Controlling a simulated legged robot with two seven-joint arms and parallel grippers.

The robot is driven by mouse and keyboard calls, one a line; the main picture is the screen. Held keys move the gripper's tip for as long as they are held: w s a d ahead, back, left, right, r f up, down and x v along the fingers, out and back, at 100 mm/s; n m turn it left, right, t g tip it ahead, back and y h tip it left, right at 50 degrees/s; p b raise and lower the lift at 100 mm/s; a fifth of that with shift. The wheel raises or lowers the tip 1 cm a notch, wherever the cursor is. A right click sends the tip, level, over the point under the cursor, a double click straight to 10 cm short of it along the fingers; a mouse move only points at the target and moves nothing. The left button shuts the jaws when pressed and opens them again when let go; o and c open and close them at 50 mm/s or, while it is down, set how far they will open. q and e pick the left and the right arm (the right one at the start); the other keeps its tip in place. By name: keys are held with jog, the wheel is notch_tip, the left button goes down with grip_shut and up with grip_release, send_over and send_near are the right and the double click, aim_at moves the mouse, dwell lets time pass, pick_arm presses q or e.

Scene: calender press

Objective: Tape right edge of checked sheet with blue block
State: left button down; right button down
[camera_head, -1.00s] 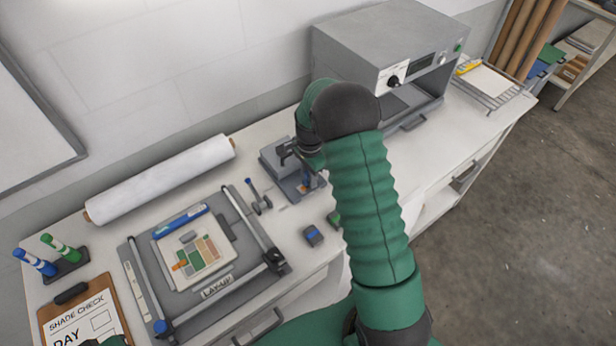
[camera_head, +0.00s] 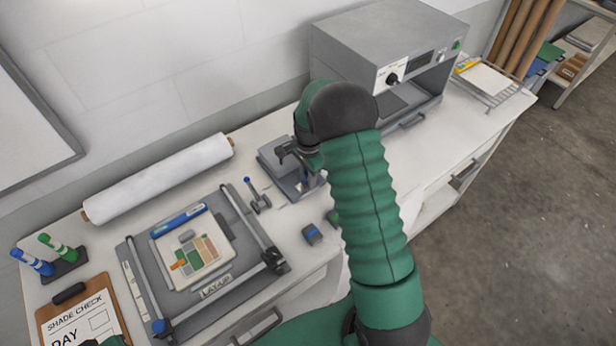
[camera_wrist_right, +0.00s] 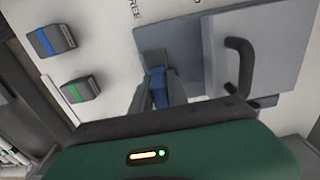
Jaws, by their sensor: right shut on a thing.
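My right gripper (camera_wrist_right: 158,90) is at the small grey press (camera_head: 278,163), with its fingers pointing down. It is shut on a narrow blue thing (camera_wrist_right: 157,86); what this belongs to is unclear. The blue block (camera_head: 312,234) sits on the bench in front of the press, apart from the gripper; it also shows in the right wrist view (camera_wrist_right: 51,39). A pale sheet with coloured patches (camera_head: 190,273) lies on the grey lay-up board (camera_head: 145,305). I cannot make out a checked pattern. My left gripper's fingers do not show.
A green block (camera_wrist_right: 80,89) sits beside the blue one. A white roll (camera_head: 160,178) lies along the wall, and a grey oven-like machine (camera_head: 365,45) stands behind my arm. A clipboard (camera_head: 45,318) and blue and green markers (camera_head: 60,248) are at the left.

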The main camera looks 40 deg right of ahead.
jog(key=shift+r, duration=0.1)
notch_tip(320, 180, up, 8)
jog(key=p, duration=0.6)
jog(key=shift+a+p, duration=0.1)
jog(key=shift+p, duration=0.25)
jog(key=shift+f, duration=0.2)
